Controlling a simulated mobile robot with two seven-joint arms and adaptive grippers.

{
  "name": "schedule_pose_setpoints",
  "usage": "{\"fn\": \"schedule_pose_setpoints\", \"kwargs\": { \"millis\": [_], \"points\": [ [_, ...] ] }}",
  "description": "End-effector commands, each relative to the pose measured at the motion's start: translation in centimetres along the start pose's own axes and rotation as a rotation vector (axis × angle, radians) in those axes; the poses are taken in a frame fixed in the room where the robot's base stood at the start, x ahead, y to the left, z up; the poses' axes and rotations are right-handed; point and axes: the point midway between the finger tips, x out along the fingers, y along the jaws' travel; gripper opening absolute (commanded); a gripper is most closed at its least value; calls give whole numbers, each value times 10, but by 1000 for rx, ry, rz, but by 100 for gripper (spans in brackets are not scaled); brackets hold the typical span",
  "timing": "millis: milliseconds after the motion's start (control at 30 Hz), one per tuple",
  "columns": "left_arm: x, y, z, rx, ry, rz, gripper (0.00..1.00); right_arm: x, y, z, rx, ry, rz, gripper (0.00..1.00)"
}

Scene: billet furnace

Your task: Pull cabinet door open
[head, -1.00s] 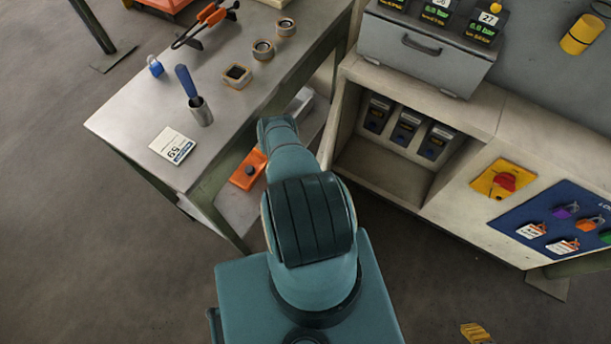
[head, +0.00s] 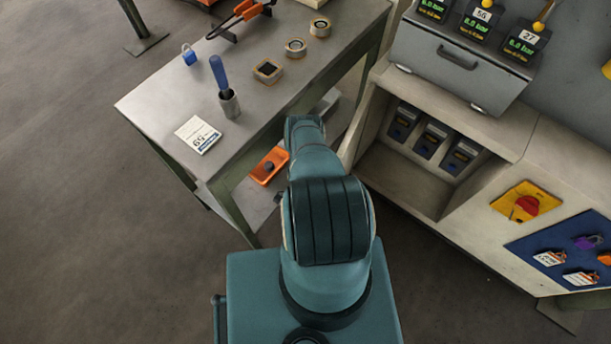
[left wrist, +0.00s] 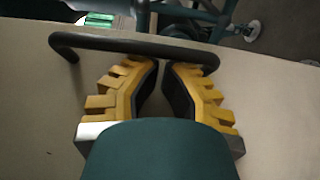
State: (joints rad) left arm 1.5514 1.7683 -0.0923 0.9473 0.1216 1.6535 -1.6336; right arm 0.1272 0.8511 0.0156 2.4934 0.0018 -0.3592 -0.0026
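A beige panel (left wrist: 275,95) with a dark bent bar handle (left wrist: 100,42) fills most of the left wrist view; I cannot tell where it lies in the head view. My left gripper (left wrist: 161,66) has yellow ribbed fingers with dark pads. It is partly open, with a narrow empty gap, and its tips are right at the bar. I cannot tell whether they touch it. In the head view, a grey cabinet front (head: 425,55) with a dark handle (head: 457,57) stands on the right-hand bench. Neither gripper shows there.
A metal table (head: 165,95) at left holds a blue-handled tool in a cup (head: 229,103), a card (head: 197,134) and a blue padlock (head: 189,55). An orange tray (head: 270,166) sits below. A bench (head: 480,215) with an open bay stands at right. Floor is clear at left.

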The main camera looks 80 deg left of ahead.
Motion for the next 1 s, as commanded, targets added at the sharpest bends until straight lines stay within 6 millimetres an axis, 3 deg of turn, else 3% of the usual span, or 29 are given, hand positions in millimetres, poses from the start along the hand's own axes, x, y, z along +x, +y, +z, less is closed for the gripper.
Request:
{"fn": "schedule_pose_setpoints", "kwargs": {
  "millis": [533, 1000],
  "points": [
    [-59, -2, 0, 0, 0, -1, 0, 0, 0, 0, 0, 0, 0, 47],
    [-71, 0, 0, -1, 0, 1, 0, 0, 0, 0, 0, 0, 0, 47]
  ]
}}
